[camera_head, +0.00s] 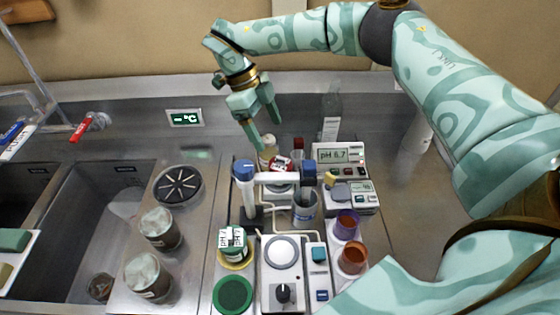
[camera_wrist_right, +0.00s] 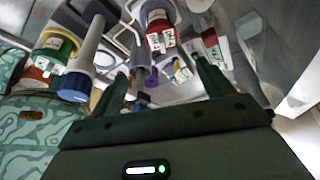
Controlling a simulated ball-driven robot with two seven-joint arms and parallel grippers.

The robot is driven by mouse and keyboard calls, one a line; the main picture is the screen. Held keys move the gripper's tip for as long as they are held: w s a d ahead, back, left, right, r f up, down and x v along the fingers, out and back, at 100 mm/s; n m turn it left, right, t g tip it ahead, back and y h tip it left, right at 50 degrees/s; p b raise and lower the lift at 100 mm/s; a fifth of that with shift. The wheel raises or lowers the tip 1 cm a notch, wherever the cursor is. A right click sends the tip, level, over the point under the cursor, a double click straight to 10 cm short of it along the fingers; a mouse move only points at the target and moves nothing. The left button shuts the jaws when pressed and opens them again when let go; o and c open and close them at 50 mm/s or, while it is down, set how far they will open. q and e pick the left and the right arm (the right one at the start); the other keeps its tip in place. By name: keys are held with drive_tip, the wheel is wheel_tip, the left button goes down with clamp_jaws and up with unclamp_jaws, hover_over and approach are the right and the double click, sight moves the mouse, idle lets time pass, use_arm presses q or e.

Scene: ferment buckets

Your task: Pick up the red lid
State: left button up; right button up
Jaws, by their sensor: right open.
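A small dark-red lid (camera_head: 298,142) shows at the back of the instrument group, behind the blue-capped stand; its lower part is hidden. In front of it is a jar with red and white labels (camera_head: 280,163), which also seems to show in the right wrist view (camera_wrist_right: 158,20). My right gripper (camera_head: 263,130) is open and empty, pointing down above and left of the red lid, apart from it. Its two dark fingers (camera_wrist_right: 163,88) show in the right wrist view with nothing clearly between them. I cannot surely identify the red lid in that view. My left gripper is not in view.
The blue-capped probe stand (camera_head: 244,172) rises close to the gripper. A pH meter (camera_head: 334,155) stands to the right. A stirrer (camera_head: 282,252), green lid (camera_head: 233,294) and brown cups crowd the front. Sinks and two foamy jars are left. Steel counter right of the meter is partly free.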

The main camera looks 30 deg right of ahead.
sight(281, 158)
drive_tip(key=x, duration=1)
drive_tip(key=shift+w+d+f+b, duration=0.1)
drive_tip(key=shift+w+d+b, duration=0.15)
drive_tip(key=shift+w+b, duration=0.15)
drive_tip(key=c, duration=1)
